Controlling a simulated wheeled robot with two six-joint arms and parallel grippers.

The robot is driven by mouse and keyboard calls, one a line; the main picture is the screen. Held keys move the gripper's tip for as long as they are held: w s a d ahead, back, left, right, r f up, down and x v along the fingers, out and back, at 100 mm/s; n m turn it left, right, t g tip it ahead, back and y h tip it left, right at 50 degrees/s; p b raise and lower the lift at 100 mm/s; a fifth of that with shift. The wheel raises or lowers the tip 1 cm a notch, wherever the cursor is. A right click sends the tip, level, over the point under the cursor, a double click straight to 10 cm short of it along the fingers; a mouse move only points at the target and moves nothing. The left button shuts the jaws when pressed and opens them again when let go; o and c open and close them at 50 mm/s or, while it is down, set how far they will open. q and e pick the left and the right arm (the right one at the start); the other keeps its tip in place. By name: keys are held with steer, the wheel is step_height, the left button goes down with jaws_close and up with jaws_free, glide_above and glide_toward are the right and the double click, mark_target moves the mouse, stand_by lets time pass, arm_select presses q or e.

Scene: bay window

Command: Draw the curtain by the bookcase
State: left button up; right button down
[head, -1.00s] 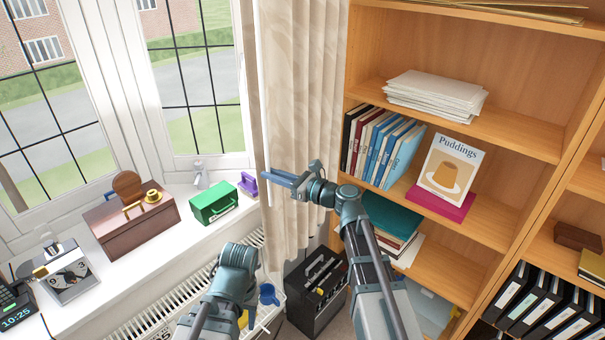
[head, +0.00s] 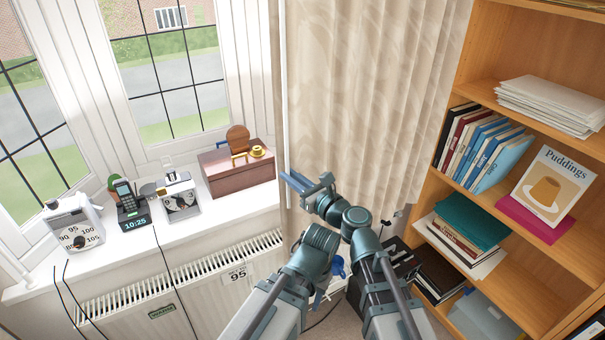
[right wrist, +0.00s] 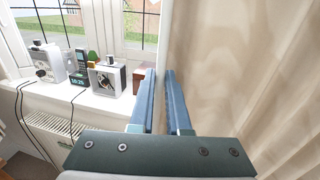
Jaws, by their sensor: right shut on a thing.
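The cream patterned curtain (head: 360,100) hangs between the bay window and the bookcase (head: 462,90), spread wide with its right side near the bookcase. A thin white draw rod (head: 284,100) hangs along its left edge. My right gripper (head: 290,180) is at the lower part of this rod, its blue fingers shut on it. In the right wrist view the fingers (right wrist: 161,90) point up at the curtain's edge, with the curtain (right wrist: 240,70) filling the right side. My left arm shows beside the right one; its gripper is hidden.
The white sill (head: 150,225) holds a brown box (head: 235,170), a phone (head: 130,205) and white devices. A radiator (head: 190,265) is below it. A black amplifier-like box (head: 400,262) stands on the floor under the curtain. Cables hang over the sill.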

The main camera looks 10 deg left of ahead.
steer(key=shift+s+a, duration=0.2)
steer(key=shift+a, duration=0.05)
steer(key=c, duration=0.9)
jaws_free()
